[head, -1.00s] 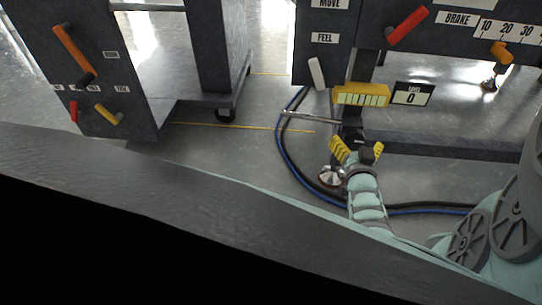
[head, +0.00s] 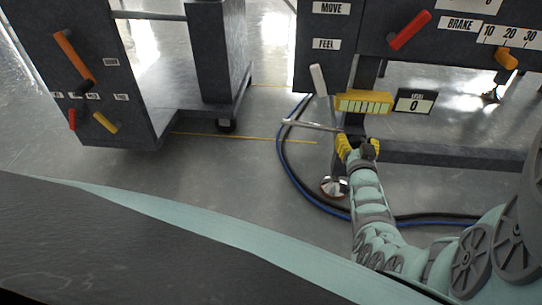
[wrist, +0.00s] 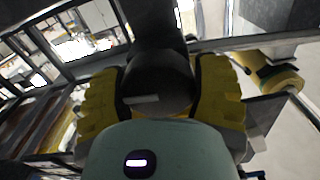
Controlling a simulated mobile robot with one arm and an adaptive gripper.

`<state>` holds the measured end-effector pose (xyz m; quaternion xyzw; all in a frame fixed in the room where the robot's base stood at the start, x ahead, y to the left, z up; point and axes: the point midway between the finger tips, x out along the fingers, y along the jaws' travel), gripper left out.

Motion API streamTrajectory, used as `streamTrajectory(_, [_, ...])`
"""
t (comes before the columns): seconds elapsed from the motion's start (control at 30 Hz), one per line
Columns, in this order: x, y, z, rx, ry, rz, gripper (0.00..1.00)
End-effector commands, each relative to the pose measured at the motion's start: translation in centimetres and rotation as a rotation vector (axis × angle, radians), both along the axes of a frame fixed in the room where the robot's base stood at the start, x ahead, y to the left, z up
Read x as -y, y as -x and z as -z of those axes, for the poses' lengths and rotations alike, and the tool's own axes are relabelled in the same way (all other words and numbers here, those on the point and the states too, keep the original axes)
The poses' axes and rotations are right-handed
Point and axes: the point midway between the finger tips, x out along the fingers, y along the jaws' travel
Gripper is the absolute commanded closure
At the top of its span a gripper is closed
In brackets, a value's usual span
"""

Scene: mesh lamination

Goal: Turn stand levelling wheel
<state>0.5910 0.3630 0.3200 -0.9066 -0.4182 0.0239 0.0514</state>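The stand levelling wheel shows as a dark round knob (wrist: 155,90) with a pale mark, in the middle of the wrist view. In the head view it (head: 367,151) is mostly hidden by my gripper, below the yellow level gauge (head: 364,103). My gripper (head: 359,148) has its two yellow fingers on either side of the wheel. In the wrist view the fingers (wrist: 158,100) look spread, with little or no gap to the wheel; firm contact cannot be made out. A sign reading 0 (head: 414,101) stands right of the gauge.
A thin metal rod (head: 312,125) sticks out left of my gripper. A white lever (head: 318,80) stands above it. Blue and black hoses (head: 284,160) curve over the floor around a silver foot (head: 334,187). A dark cabinet (head: 100,110) with levers stands left.

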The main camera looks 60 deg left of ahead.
Motion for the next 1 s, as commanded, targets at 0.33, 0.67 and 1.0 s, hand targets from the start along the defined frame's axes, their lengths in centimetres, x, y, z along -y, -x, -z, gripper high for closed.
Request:
streamTrajectory(0.33, [0.0,0.0,-0.05,0.001,-0.002,0.0,0.78])
streamTrajectory(0.67, [0.02,-0.09,-0.25,-0.032,-0.027,0.0,0.78])
streamTrajectory(1.0, [0.05,-0.09,-0.12,-0.045,-0.043,0.001,0.78])
